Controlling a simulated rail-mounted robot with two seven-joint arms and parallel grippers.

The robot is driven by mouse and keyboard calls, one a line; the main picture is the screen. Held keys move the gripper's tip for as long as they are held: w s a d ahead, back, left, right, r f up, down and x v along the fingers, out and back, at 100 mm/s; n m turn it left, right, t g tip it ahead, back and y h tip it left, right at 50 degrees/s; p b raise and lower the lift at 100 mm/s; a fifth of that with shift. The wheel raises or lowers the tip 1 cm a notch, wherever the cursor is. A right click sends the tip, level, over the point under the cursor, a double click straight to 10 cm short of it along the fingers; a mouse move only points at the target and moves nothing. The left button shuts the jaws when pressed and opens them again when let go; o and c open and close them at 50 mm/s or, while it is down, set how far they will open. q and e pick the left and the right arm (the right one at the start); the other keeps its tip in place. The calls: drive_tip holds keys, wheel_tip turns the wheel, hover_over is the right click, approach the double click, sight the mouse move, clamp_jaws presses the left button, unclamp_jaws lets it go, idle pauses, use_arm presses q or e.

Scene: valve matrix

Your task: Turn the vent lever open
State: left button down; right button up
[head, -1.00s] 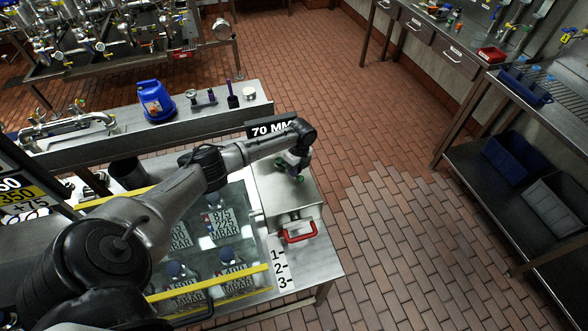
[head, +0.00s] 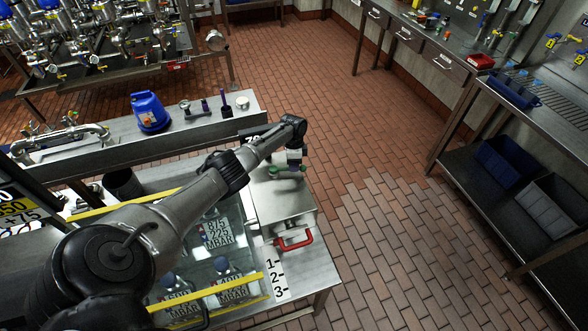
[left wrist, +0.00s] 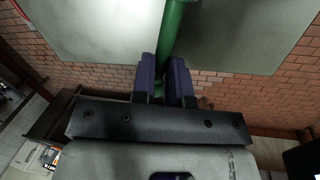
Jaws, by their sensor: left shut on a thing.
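The green vent lever (head: 287,171) sits at the back end of a grey metal box on the bench's right end. In the left wrist view the green bar (left wrist: 172,40) runs between two purple fingers. My left gripper (head: 288,166) is shut on this bar, at the end of my arm reaching across the bench. The fingers partly hide the lever, and its pivot is not clear. My right gripper is in neither view.
The grey box (head: 285,208) has a red handle (head: 297,241) at its front. A blue jug (head: 149,112) and small tools stand on the rear ledge. A glass-covered panel with yellow bars (head: 234,292) lies left of the box. Brick floor is open to the right.

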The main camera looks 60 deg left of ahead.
use_arm(q)
drive_tip(key=shift+w+a+n, duration=0.15)
drive_tip(key=shift+a+n, duration=0.2)
drive_tip(key=shift+n, duration=0.15)
drive_tip(key=c, duration=1.1)
unclamp_jaws()
drive_tip(key=a+r, duration=0.1)
drive_tip(key=r, duration=0.8)
drive_tip(key=w+a+r, duration=0.1)
drive_tip(key=r, duration=0.3)
drive_tip(key=shift+a+r+p, duration=0.3)
